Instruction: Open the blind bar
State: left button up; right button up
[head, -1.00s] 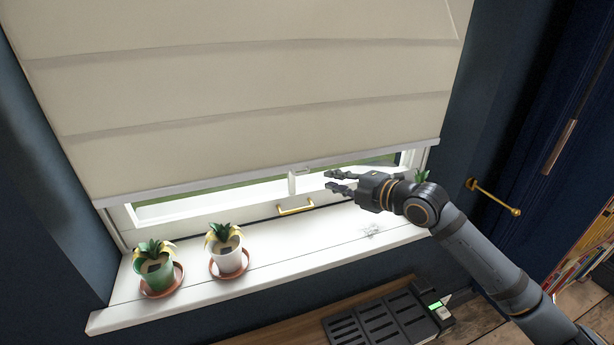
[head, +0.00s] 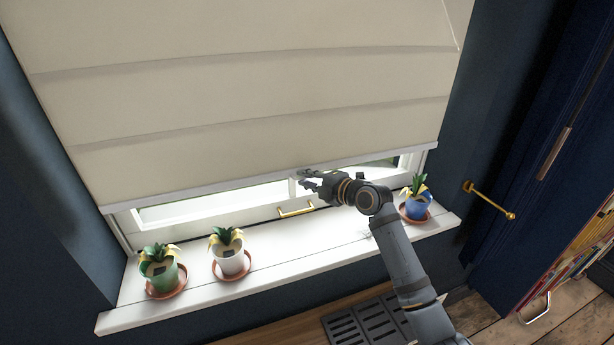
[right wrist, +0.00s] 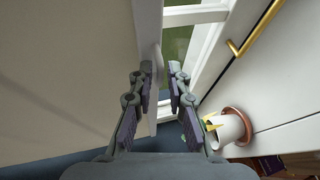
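The cream blind (head: 260,100) covers most of the window, and its pale bottom bar (head: 200,190) hangs a little above the sill, leaving a strip of glass showing. My right gripper (head: 303,179) is at the middle of the bar, just below its edge. In the right wrist view the two fingers (right wrist: 160,76) are apart, with the pale blind bar (right wrist: 149,25) running toward the gap between them. I cannot tell whether they touch it. The small white hanging piece at the middle is mostly hidden by the gripper. My left gripper is not in view.
A brass window handle (head: 296,209) sits just below the gripper. Green (head: 160,275), white (head: 230,261) and blue (head: 416,206) potted plants stand on the white sill (head: 290,238). A brass bar (head: 488,200) juts out at the right.

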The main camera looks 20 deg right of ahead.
jog(key=shift+c, duration=0.3)
grip_shut()
